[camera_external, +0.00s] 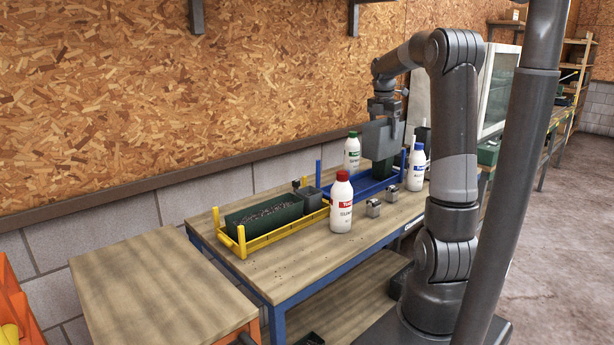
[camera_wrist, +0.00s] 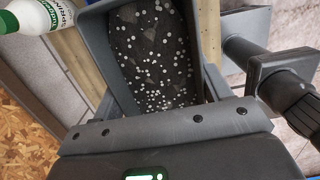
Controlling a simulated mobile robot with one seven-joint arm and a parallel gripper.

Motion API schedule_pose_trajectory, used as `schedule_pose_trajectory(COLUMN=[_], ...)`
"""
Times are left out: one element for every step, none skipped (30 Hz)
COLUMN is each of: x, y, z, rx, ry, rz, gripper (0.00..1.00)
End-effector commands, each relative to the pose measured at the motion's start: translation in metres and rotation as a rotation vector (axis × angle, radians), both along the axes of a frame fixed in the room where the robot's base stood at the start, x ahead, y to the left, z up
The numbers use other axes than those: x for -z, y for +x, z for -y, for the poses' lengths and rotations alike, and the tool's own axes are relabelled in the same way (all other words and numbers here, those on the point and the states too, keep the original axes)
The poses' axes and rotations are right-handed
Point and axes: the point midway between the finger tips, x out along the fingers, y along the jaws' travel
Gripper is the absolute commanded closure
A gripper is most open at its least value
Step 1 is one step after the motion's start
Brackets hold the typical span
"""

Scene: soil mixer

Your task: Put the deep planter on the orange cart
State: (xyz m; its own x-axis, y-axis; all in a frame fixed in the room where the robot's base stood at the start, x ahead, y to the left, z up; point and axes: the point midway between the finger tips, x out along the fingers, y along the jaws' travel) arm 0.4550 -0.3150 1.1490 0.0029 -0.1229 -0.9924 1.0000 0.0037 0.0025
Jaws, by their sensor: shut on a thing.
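The planter is well to the right of the cart.
The cart top is clear.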

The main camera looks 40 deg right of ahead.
Motion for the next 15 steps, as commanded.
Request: schedule_pose_trajectory(x=[0.002,0.002,0.002,0.001,0.001,0.0,0.0,0.0,-0.001,-0.001,-0.002,-0.002,-0.003,-0.003,-0.004], y=[0.011,0.015,0.022,0.026,0.032,0.039,0.045,0.052,0.062,0.069,0.078,0.09,0.099,0.108,0.121], z=[-0.008,-0.011,-0.016,-0.02,-0.023,-0.03,-0.034,-0.04,-0.049,-0.056,-0.064,-0.076,-0.086,-0.097,-0.113], rx=[-0.029,-0.041,-0.06,-0.074,-0.089,-0.111,-0.129,-0.149,-0.177,-0.2,-0.226,-0.263,-0.292,-0.323,-0.366], ry=[0.002,0.002,0.001,0.0,-0.001,-0.001,-0.001,-0.002,-0.003,-0.005,-0.005,-0.006,-0.007,-0.007,-0.008], rz=[-0.003,-0.003,-0.004,-0.004,-0.004,-0.006,-0.006,-0.006,-0.007,-0.007,-0.007,-0.008,-0.008,-0.01,-0.01], gripper=[0.62,0.62,0.62,0.62,0.62,0.62,0.62,0.62,0.62,0.62,0.62,0.62,0.62,0.62,0.62])
